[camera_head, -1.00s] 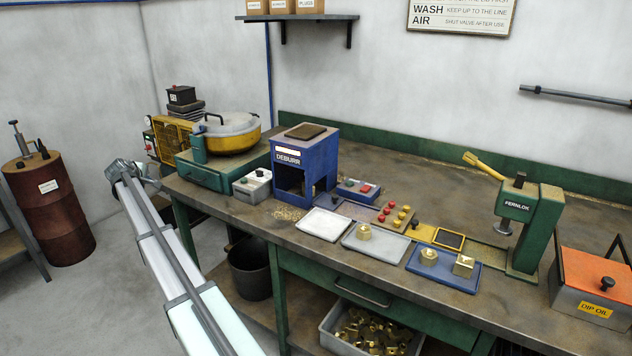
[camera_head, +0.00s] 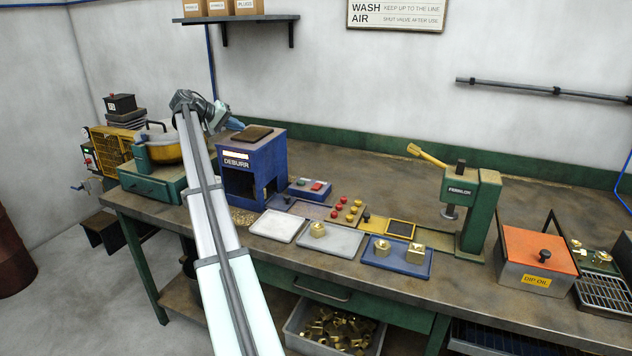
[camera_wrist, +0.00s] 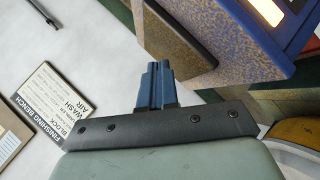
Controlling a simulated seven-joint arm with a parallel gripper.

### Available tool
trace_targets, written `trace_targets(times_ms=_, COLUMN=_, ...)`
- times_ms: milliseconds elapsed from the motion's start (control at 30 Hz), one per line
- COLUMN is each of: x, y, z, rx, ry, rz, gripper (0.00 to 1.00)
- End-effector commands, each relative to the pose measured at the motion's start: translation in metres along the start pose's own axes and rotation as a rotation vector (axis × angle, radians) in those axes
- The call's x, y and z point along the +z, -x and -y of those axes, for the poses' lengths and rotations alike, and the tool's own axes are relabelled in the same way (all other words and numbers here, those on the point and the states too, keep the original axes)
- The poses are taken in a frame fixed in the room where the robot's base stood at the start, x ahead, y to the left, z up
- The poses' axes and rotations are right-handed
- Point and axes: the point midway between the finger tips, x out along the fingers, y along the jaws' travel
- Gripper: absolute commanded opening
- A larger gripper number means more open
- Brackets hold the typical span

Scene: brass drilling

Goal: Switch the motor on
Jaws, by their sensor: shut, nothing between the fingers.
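My gripper (camera_head: 230,124) is raised beside the upper left of the blue DEBURR machine (camera_head: 262,166), its fingers together and empty. In the wrist view the blue fingers (camera_wrist: 156,85) are shut, with the speckled machine (camera_wrist: 238,45) and its brown top pad (camera_wrist: 172,50) beyond them. A blue control box (camera_head: 310,188) with a green and a red button sits right of the machine, well apart from my gripper. At far left, a yellow-caged unit (camera_head: 110,147) has a small panel with a red button. I cannot tell which control is the motor's.
My arm crosses the front of the bench and hides part of it. A yellow pot (camera_head: 163,150) stands on a green base at left. Trays with brass parts (camera_head: 397,257), a green FERNLOK press (camera_head: 471,212) and an orange-lidded DIP OIL box (camera_head: 537,262) stand to the right.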

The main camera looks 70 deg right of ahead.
Motion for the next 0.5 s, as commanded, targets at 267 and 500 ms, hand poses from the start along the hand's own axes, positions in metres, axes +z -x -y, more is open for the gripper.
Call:
trace_targets(times_ms=267, x=0.024, y=-0.076, z=-0.058, rx=-0.065, ry=-0.194, rz=0.167, gripper=0.0)
trace_targets(times_ms=500, x=0.048, y=-0.139, z=-0.086, rx=-0.197, ry=-0.338, rz=0.307, gripper=0.0)
